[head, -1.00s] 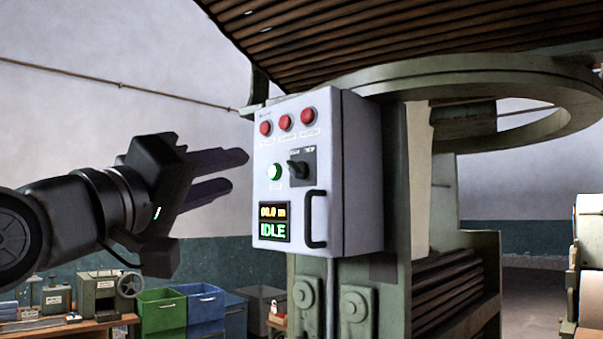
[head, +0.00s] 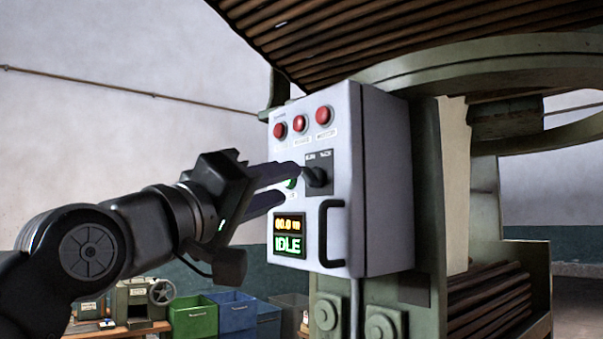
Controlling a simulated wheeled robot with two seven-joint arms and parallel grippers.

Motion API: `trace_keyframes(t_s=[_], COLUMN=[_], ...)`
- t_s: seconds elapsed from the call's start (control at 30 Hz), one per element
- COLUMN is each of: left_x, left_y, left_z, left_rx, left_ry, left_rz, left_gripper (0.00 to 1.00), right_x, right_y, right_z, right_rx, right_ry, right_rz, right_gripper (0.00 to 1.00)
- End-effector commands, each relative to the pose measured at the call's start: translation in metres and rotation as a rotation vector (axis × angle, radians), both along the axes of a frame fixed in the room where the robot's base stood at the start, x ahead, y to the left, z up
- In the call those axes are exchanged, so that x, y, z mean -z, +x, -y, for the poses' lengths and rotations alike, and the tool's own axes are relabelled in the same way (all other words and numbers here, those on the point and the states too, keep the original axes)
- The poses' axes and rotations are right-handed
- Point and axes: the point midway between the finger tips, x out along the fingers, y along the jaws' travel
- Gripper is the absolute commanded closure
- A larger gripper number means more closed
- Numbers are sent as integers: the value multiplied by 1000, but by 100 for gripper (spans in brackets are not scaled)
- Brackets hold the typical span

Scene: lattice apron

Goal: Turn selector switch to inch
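The selector switch (head: 317,178) is a black knob on a dark square plate, on the front of a light grey control box (head: 385,180). Two small labels stand above the knob; the left seems to read RUN, the right is too blurred to be sure. The knob's handle seems to point to the upper left, toward the left label. My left gripper (head: 292,184) is just left of the switch with its two fingers apart. Its upper fingertip overlaps the knob's left edge in the picture; I cannot tell whether they touch. My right gripper is not in view.
Three red buttons (head: 300,124) line the box top. A green button (head: 291,183) is partly hidden by my fingers. A display (head: 289,236) reads IDLE. A black handle (head: 324,232) sticks out below the switch. Bins (head: 235,313) stand low behind.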

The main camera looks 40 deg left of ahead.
Motion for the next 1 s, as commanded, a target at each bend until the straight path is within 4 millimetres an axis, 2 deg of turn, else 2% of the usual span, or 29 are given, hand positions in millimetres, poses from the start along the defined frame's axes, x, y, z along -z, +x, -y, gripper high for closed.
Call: trace_keyframes(t_s=[0.3,0.47,0.7,1.0], left_x=[-16,-17,-16,-16], left_y=[47,56,56,56], left_z=[0,0,0,0], left_rx=[1,1,1,1], left_ry=[0,-1,-1,-1], left_rz=[-2,1,1,1], left_gripper=[66,66,66,90], right_x=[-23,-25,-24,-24], right_y=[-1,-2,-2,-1], right_z=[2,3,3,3], right_rx=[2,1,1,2], right_ry=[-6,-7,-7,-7], right_rz=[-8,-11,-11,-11], right_gripper=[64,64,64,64])
